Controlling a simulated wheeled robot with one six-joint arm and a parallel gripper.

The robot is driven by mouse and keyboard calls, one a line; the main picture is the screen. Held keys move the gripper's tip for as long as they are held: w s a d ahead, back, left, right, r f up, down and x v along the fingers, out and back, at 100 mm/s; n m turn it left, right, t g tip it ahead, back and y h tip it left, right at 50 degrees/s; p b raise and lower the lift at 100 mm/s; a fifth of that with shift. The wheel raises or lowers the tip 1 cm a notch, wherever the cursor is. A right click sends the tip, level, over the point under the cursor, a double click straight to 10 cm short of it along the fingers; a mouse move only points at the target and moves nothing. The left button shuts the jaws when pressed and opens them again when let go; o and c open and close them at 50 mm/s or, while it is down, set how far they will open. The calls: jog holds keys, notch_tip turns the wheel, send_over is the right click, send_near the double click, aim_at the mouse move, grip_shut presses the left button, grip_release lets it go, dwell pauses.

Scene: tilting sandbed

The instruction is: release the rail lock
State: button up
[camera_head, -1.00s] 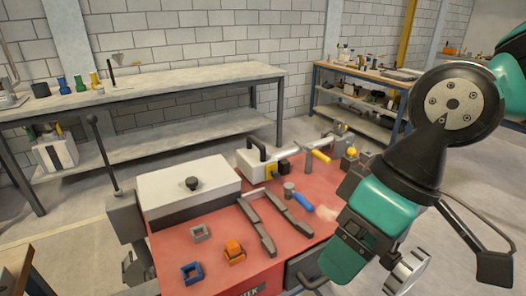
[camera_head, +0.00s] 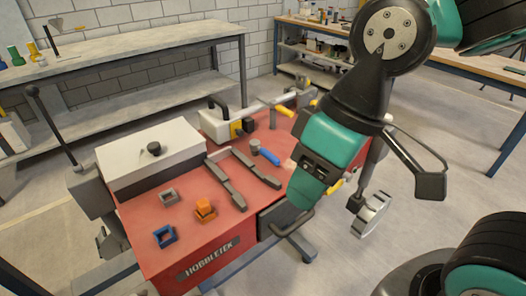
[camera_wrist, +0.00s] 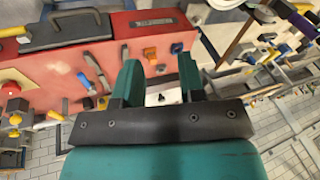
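A red-topped bench labelled HOBBLETEK (camera_head: 208,262) stands left of centre in the head view. A metal rail (camera_head: 262,106) runs along its far side, with a yellow-handled lever (camera_head: 284,110) near it. Another yellow handle (camera_head: 335,187) shows beside my arm. I cannot tell which part is the rail lock. In the wrist view my gripper (camera_wrist: 161,75) is open, its two teal fingers apart with nothing held between them. The red bench (camera_wrist: 120,48) lies beyond the fingers, apart from them. In the head view my arm hides the bench's right end.
Worktables stand behind. Open floor (camera_head: 430,225) lies to the right.

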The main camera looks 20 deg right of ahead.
jog(key=w+f+h+b, duration=0.1)
jog(key=w+f+b, duration=0.1)
jog(key=w, duration=0.1)
jog(key=w+f+m+t+b, duration=0.1)
jog(key=w+f, duration=0.1)
jog(key=w, duration=0.1)
jog(key=w+f+t+h+b, duration=0.1)
jog(key=w+f+b, duration=0.1)
jog(key=w, duration=0.2)
jog(key=shift+w+f+h+b, duration=0.1)
jog(key=shift+h+b, duration=0.2)
jog(key=shift+b, duration=0.05)
grip_shut()
jog(key=w+a+f+m+t+h+b, duration=0.1)
jog(key=w+f+h+b, duration=0.1)
jog(key=w, duration=0.4)
jog(key=w+a+f+m+t+h+b, duration=0.2)
jog(key=w+h+b, duration=0.1)
jog(key=w+b, duration=0.2)
jog(key=shift+w+f+t, duration=0.3)
jog(key=shift+w+f, duration=0.1)
jog(key=shift+w, duration=0.6)
jog(key=shift+a, duration=0.1)
